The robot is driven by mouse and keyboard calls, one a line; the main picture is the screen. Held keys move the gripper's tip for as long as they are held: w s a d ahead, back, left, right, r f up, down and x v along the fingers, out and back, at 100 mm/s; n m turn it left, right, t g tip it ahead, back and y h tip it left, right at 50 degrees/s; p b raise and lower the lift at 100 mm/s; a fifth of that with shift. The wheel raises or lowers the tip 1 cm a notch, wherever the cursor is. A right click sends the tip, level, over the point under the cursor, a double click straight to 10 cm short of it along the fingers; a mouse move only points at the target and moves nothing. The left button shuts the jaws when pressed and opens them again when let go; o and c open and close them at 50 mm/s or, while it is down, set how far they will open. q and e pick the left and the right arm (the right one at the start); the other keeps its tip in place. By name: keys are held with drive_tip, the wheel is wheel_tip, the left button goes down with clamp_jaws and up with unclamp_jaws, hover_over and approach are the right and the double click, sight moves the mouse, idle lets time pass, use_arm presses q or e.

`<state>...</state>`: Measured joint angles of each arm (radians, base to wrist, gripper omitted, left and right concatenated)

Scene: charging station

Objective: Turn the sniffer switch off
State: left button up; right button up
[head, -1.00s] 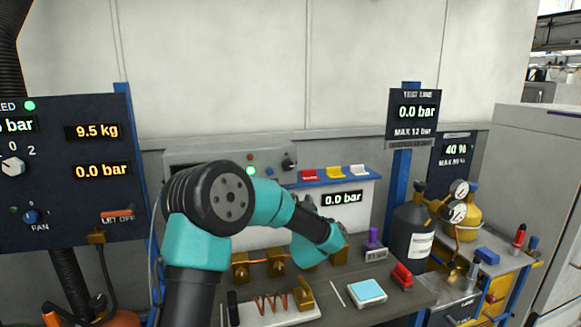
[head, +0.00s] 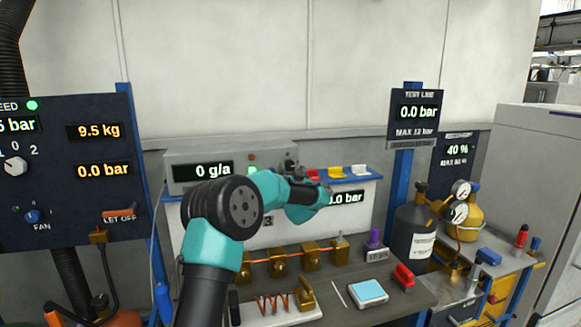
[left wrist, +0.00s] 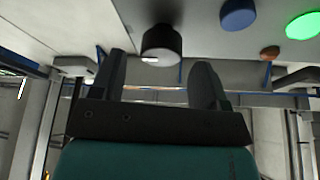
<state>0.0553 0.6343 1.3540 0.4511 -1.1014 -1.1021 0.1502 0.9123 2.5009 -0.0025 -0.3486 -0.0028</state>
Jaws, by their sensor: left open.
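The sniffer is the grey box (head: 182,157) on the bench's back panel, its display reading 0 g/a. Its black rotary switch (head: 290,164) is at the front's right end. In the left wrist view the switch (left wrist: 161,45) shows as a black knob with a white mark. My left gripper (left wrist: 161,78) is open and empty. In that view the knob appears between and just beyond its two fingers; contact cannot be told. In the head view my left forearm and wrist (head: 322,195) cover much of the area below the switch. My right gripper is not in view.
A green lamp (left wrist: 302,25), a blue button (left wrist: 238,16) and a small reddish lamp (left wrist: 270,53) lie beside the knob. Brass valves (head: 310,258) and a copper coil are on the bench below.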

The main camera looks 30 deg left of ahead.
sight(289, 165)
use_arm(q)
drive_tip(key=shift+x, duration=1.4)
drive_tip(key=shift+c, duration=0.4)
drive_tip(key=c, duration=0.8)
drive_tip(key=shift+c, duration=0.2)
